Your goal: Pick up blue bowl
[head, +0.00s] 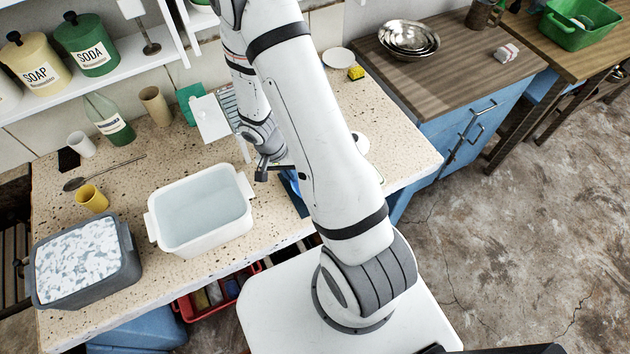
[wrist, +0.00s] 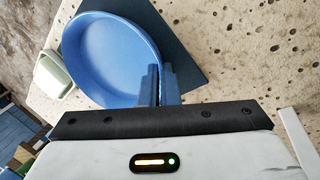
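The blue bowl (wrist: 112,55) fills the upper left of the wrist view, with its open inside facing the camera. In the head view only a sliver of blue (head: 290,182) shows beside my arm, which hides the rest. My gripper (wrist: 160,76) is at the bowl's near right rim. One finger is on the inner side and one on the outer side. The fingers are close together and look shut on the rim. In the head view the fingertips are mostly hidden behind my arm.
A dark blue square mat (wrist: 190,62) lies under the bowl on the speckled counter (wrist: 265,60). A white basin (head: 203,246) of water stands left of the bowl, with a grey tub (head: 128,272) beyond. A white dish (wrist: 50,75) is near the bowl.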

